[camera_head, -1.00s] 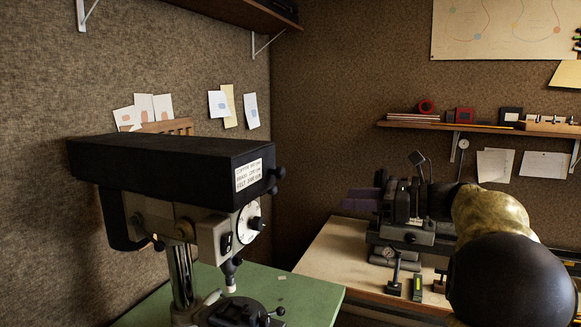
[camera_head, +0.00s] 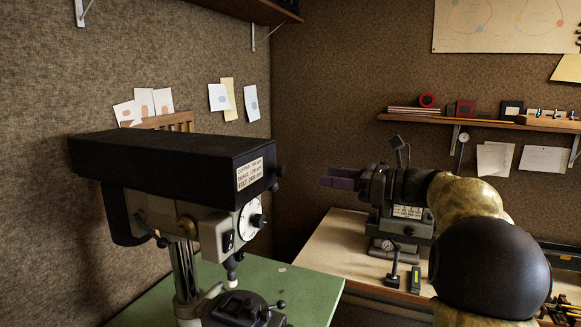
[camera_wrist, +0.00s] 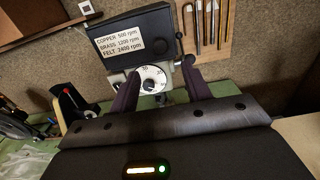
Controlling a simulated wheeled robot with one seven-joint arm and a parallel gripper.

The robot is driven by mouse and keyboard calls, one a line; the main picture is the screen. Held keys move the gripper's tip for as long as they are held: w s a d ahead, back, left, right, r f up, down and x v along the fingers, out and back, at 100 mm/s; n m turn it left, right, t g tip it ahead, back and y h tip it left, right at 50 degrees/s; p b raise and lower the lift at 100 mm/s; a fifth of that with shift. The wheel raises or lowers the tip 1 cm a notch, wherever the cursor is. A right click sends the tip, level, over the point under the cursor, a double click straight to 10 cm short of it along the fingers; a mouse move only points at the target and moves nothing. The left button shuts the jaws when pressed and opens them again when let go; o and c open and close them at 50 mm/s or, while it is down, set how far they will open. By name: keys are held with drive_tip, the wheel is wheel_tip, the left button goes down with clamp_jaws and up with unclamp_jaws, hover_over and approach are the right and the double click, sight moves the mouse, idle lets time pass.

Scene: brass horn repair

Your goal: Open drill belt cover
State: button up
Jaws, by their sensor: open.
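The drill press stands on a green bench at the left in the head view, with its long black belt cover (camera_head: 170,158) lying closed on top of the drill head. The cover's front end carries a speed label (camera_head: 250,174), and a small dark knob (camera_head: 279,172) sticks out at its right end. The cover's front (camera_wrist: 150,35) and the white dial below it also show in the wrist view. My gripper (camera_head: 338,179) is open and empty, to the right of the cover and apart from it. Its two purple-grey fingers (camera_wrist: 158,84) point toward the drill head in the wrist view.
A bench with a dark machine (camera_head: 402,225) stands at the right, behind my arm. A wall shelf (camera_head: 475,122) holds small items. An upper shelf (camera_head: 235,10) hangs above the drill. Tools hang on a wooden rack (camera_wrist: 205,30) behind it. Open air separates gripper and cover.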

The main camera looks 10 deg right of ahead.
sight(284, 170)
drive_tip(key=p+x, duration=0.3)
drive_tip(key=x, duration=0.8)
drive_tip(key=shift+p, duration=0.3)
drive_tip(key=shift+c, duration=0.5)
clamp_jaws()
